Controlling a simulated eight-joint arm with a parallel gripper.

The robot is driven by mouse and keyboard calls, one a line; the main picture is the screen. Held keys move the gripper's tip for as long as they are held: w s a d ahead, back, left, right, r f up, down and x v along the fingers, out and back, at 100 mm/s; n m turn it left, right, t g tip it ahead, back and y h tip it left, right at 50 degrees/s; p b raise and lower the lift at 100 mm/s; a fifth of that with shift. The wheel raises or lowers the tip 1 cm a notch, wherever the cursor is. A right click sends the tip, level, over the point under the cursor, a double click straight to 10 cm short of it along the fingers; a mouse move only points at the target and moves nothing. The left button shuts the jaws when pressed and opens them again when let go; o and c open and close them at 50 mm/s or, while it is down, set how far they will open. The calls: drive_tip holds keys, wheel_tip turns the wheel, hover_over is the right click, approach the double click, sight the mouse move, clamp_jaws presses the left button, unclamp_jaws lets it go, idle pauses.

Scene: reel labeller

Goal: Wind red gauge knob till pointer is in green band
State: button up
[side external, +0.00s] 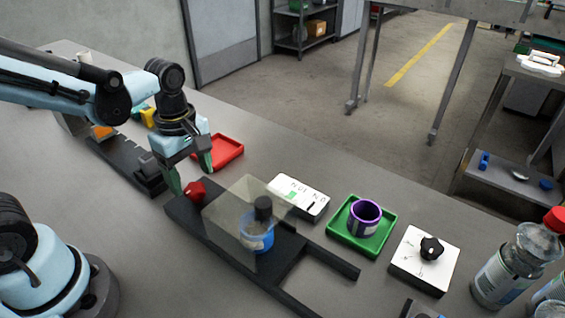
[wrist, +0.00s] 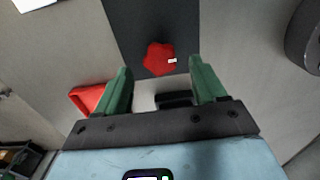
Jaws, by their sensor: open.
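The red knob (side external: 194,190) is lobed and sits on the left end of a dark base plate (side external: 182,214). In the wrist view the red knob (wrist: 160,58) has a small white mark on its right side and lies just beyond the fingertips, between their lines. My gripper (side external: 190,177) is open, its two green fingers pointing down close by the knob; nothing is between them in the wrist view (wrist: 160,80). A white box (side external: 312,191) with dark lettering and a green patch (side external: 291,195) stands behind the plate; I cannot make out a pointer.
A clear panel (side external: 228,215) and a blue cup-like part (side external: 259,240) stand on the plate. A red tray (side external: 222,152) is behind my gripper. A green tray (side external: 345,240) with a purple ring (side external: 364,217), a white box with black knob (side external: 431,248) and bottles (side external: 515,265) are to the right.

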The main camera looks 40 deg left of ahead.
sight(196, 193)
drive_tip(key=shift+f, duration=1.4)
drive_tip(key=c, duration=1)
drive_tip(key=shift+c, duration=0.2)
